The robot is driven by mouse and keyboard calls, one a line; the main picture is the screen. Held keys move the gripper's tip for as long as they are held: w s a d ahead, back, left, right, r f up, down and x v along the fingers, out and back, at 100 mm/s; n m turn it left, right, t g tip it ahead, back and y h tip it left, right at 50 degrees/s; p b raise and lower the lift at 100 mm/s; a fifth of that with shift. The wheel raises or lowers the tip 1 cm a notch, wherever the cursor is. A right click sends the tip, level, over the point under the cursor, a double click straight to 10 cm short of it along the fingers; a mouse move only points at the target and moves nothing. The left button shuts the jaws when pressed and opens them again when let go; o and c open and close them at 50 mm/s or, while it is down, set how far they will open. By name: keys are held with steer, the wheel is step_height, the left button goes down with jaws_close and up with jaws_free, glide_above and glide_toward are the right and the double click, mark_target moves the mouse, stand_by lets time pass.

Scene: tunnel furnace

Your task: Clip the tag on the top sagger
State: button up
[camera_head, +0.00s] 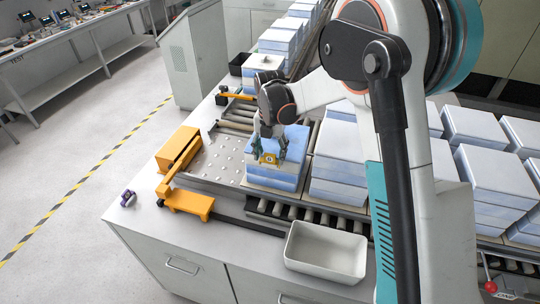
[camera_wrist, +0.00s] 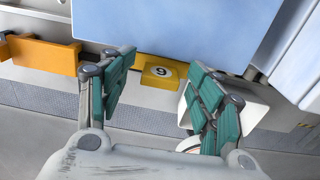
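The yellow tag (camera_wrist: 160,72) with a black 9 sits at the near edge of the top sagger (camera_wrist: 190,25), a light blue box, in the wrist view. In the head view the tag (camera_head: 269,158) shows at the upper front edge of the blue sagger stack (camera_head: 272,177). My gripper (camera_head: 269,150) is over that edge, with its fingers on either side of the tag. In the wrist view my gripper's green-padded fingers (camera_wrist: 160,95) are spread apart with a gap to the tag. How the tag is fixed to the sagger cannot be seen.
A white tray (camera_head: 326,251) stands on the counter in front of the roller conveyor. Orange pusher parts (camera_head: 184,163) are left of the stack, beside a perforated metal plate (camera_head: 214,163). More blue-white sagger stacks (camera_head: 338,168) stand close on the right. A small purple item (camera_head: 128,198) lies at the counter's left.

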step_height(320, 180, up, 11)
stand_by(0.3)
steer(key=shift+f, duration=0.1)
steer(key=s+d+m+t+b, duration=0.2)
steer(key=s+d+m+b, duration=0.25)
steer(key=s+m, duration=0.3)
steer(key=s+d+m+t+b, duration=0.1)
steer(key=s+d+m+b, duration=0.3)
steer(key=s+m+b, duration=0.3)
steer(key=s+d+f+m+t+b, duration=0.2)
steer(key=s+f+m+b, duration=0.2)
steer(key=s+f+m, duration=0.2)
steer(key=s+d+f+m+t+b, duration=0.2)
steer(key=s+f+m, duration=0.4)
steer(key=s+m, duration=0.3)
steer(key=shift+s+d+f+m+b, duration=0.15)
steer(key=shift+d+f+m+b, duration=0.3)
steer(key=shift+m+b, duration=0.6)
